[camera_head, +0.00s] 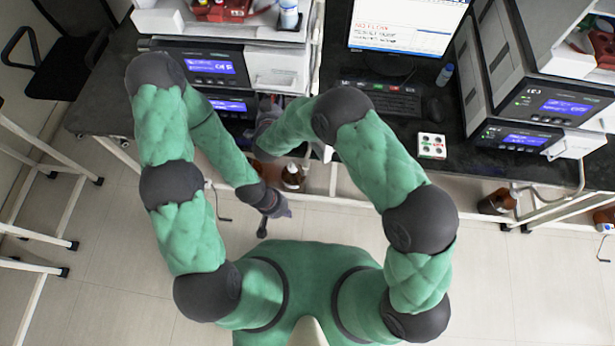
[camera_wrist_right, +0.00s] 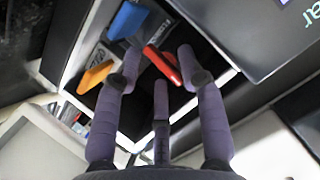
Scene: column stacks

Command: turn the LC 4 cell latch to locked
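My right gripper (camera_head: 268,112) is at the front of the left instrument stack, by the lower display unit. In the right wrist view its purple fingers (camera_wrist_right: 158,70) are spread open around a red lever (camera_wrist_right: 163,66); I cannot tell whether they touch it.
The left stack (camera_head: 274,66) and the right stack (camera_head: 560,105) stand on the black bench. Between them are a monitor (camera_head: 405,25), a keyboard (camera_head: 385,100) and a white block with dark round spots (camera_head: 432,146). Brown bottles (camera_head: 292,177) are below the bench edge.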

